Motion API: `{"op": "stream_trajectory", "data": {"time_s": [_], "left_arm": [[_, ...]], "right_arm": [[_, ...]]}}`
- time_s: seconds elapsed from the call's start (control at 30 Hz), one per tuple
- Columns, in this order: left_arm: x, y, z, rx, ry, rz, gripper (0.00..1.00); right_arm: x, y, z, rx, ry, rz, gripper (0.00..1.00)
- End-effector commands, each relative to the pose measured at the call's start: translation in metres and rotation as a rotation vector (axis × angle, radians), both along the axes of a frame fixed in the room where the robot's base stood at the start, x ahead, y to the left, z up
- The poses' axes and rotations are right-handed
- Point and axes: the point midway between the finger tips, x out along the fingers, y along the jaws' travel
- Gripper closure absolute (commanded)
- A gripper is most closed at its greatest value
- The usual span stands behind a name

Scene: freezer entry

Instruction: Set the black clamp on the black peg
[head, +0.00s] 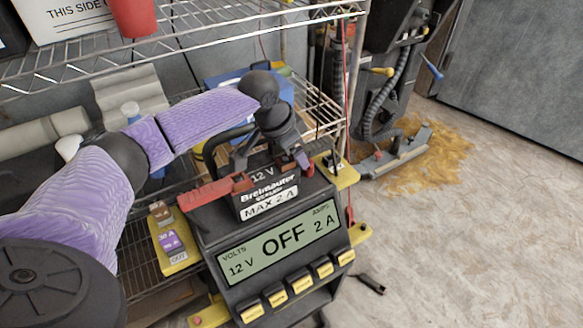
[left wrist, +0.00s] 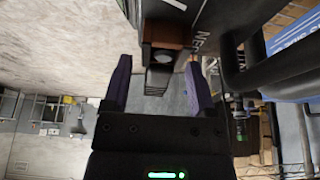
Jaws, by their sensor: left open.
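My left gripper (head: 296,160) is over the right end of the small 12 V battery (head: 265,195). In the left wrist view its two purple-tipped fingers (left wrist: 155,92) are spread apart. A dark block with a brown face (left wrist: 166,36) lies just beyond the fingertips, beside lettering starting "NE". I cannot tell whether it is the black clamp or a terminal. A red clamp (head: 205,193) lies at the battery's left end. A small dark upright part, possibly the black peg (head: 331,162), stands on the yellow bracket at right. My right gripper is not in view.
The charger (head: 282,245) reads OFF and has several yellow buttons. A labelled yellow bracket (head: 172,244) sits on its left. Wire shelving (head: 210,45) hangs above and behind. A small dark object (head: 371,284) lies on the floor, unclear. The floor at right (head: 480,220) is open.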

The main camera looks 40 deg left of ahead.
Motion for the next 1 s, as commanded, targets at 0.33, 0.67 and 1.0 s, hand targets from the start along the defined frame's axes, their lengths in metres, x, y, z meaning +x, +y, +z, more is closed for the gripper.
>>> {"op": "stream_trajectory", "data": {"time_s": [0.33, 0.67, 1.0], "left_arm": [[0.000, 0.000, 0.004, 0.000, -0.002, 0.000, 0.69], [0.000, 0.000, 0.004, 0.000, -0.002, 0.000, 1.00], [0.000, 0.000, 0.031, 0.000, -0.008, 0.000, 1.00]], "right_arm": [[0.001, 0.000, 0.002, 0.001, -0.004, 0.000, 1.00], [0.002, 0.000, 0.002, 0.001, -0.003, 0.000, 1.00], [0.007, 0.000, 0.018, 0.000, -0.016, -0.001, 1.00]]}}
